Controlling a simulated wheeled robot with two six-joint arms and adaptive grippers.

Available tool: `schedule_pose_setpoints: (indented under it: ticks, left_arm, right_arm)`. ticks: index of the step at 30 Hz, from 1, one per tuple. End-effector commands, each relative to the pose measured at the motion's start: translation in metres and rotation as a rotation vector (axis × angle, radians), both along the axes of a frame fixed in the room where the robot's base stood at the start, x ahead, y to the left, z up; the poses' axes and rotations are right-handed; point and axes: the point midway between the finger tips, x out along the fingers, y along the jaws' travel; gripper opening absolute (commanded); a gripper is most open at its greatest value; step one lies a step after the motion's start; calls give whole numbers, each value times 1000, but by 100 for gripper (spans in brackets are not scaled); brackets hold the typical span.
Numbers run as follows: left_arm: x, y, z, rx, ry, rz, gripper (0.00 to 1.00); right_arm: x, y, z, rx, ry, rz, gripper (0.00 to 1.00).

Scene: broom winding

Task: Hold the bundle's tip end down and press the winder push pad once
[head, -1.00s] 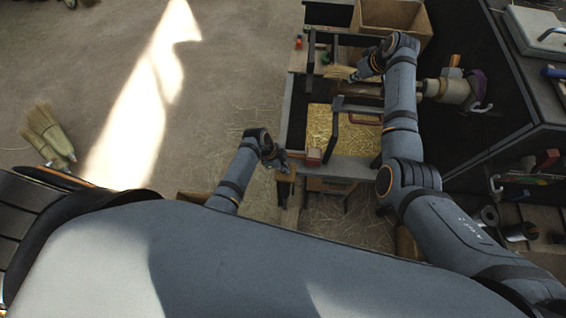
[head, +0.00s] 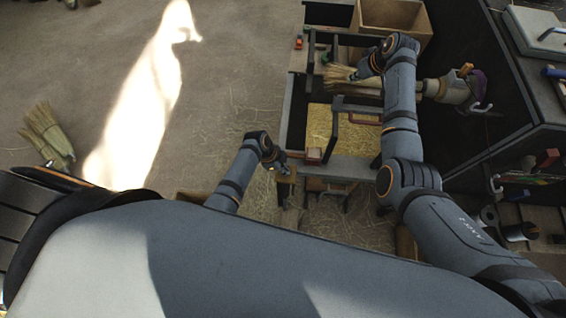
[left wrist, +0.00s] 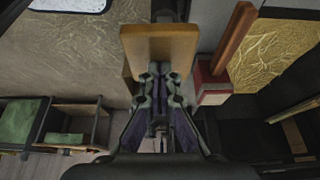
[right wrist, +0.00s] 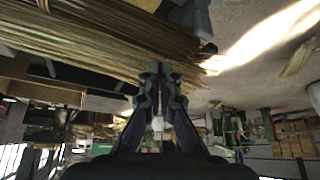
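The straw bundle (head: 352,82) lies across the rear of the bench frame, partly hidden by my right arm in the head view. It fills the top of the right wrist view (right wrist: 110,38). My right gripper (head: 356,76) has its fingers together against or just beside the bundle's loose end; contact is unclear. The winder (head: 450,88) stands at the bundle's right end. A flat wooden pad (left wrist: 160,45), seemingly the push pad, is directly ahead of my left gripper (left wrist: 160,72). The left fingers are together and empty, at or very near the pad.
A red block with a wooden lever (left wrist: 213,85) stands right of the pad. A straw-filled tray (head: 320,122) lies between my arms. An open box (head: 395,14) is behind. A dark workbench (head: 505,110) borders the right; open floor lies left.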

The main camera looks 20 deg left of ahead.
Motion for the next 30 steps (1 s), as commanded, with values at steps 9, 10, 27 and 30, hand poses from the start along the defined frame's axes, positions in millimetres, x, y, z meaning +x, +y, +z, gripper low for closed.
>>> schedule_pose_setpoints:
  ticks: [9, 10, 27, 30]
  left_arm:
    - [-5, 1, -2, 2, 10, -2, 0]
    - [-5, 0, 0, 2, 10, -2, 0]
    - [-2, 0, 48, 1, 6, -1, 0]
    - [-2, 0, 57, 1, 6, 0, 0]
  right_arm:
    - [0, 0, -2, -1, 2, 0, 0]
    - [0, 0, -2, -1, 2, 0, 0]
    - [-1, 0, -2, -1, 3, 0, 0]
    - [-1, 0, -2, -1, 3, 0, 0]
